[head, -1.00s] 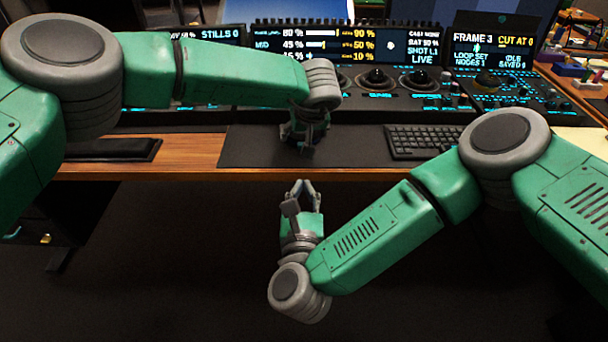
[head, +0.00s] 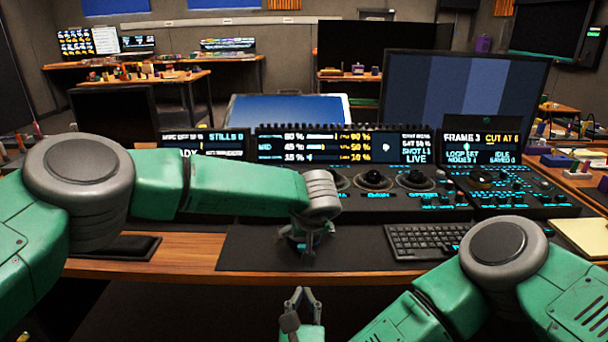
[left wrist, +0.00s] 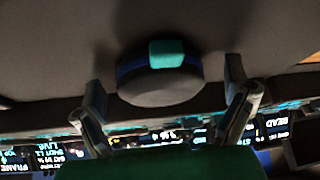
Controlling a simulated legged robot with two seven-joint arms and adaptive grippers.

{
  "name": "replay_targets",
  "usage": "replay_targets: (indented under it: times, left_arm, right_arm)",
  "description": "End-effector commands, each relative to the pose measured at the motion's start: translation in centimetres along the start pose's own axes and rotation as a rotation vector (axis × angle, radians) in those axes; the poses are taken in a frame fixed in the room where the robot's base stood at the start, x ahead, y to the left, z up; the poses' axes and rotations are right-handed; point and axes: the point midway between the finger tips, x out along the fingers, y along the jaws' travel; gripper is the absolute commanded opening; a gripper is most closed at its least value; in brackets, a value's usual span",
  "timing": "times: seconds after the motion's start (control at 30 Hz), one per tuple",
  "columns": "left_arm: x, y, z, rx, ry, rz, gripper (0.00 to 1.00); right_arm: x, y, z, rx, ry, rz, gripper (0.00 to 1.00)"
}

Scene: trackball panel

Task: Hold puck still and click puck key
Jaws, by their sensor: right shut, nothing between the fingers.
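The puck (left wrist: 162,88) is a dark round body with a blue band, on the dark mat. Its teal key (left wrist: 167,53) shows on its rim in the left wrist view. My left gripper (left wrist: 164,75) is open, with one finger on each side of the puck and a gap to it on both sides. In the head view my left gripper (head: 308,248) hangs low over the desk mat (head: 355,250), and I cannot make out the puck there. My right gripper (head: 304,293) is shut and empty, in front of the desk's front edge.
A control console with trackballs (head: 374,180) and lit screens (head: 343,147) stands behind the mat. A keyboard (head: 427,241) lies right of my left gripper. A dark pad (head: 117,247) lies at left and a yellow pad (head: 582,237) at right.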

Motion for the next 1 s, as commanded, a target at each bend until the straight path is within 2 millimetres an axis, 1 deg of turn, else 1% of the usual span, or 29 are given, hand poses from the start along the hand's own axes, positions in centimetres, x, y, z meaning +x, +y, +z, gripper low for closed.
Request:
replay_targets:
  times: [0.13, 0.23, 0.37, 0.5, 0.6, 0.7, 0.83, 1.0]
  left_arm:
    - [-0.4, 0.0, -0.1, 0.000, 0.002, 0.002, 0.94]
    - [-1.5, 0.1, -0.2, 0.000, 0.004, 0.002, 0.94]
    - [-4.0, 0.1, -0.3, 0.001, 0.005, 0.003, 0.94]
    - [-7.1, 0.1, -0.2, 0.001, 0.004, 0.003, 0.94]
    - [-9.0, 0.0, -0.1, 0.002, 0.003, 0.001, 0.94]
    - [-10.4, 0.0, -0.1, 0.000, 0.000, 0.001, 0.94]
    - [-11.5, 0.0, -0.1, -0.001, 0.000, 0.000, 0.94]
    - [-11.8, 0.0, 0.0, -0.001, -0.002, 0.000, 0.94]
  right_arm:
    - [0.0, 0.0, 0.0, 0.000, 0.000, 0.000, 0.00]
    - [0.0, 0.0, 0.0, 0.000, 0.000, 0.000, 0.00]
    - [0.0, 0.0, 0.1, 0.000, 0.000, 0.000, 0.00]
    - [0.0, 0.0, 0.1, 0.000, 0.000, 0.000, 0.00]
    - [0.0, 0.0, 0.0, 0.000, 0.000, 0.000, 0.00]
    - [0.0, 0.0, 0.0, 0.000, 0.000, 0.000, 0.00]
    - [0.0, 0.0, 0.0, 0.000, 0.000, 0.000, 0.00]
    - [0.0, 0.0, 0.0, 0.000, 0.000, 0.000, 0.00]
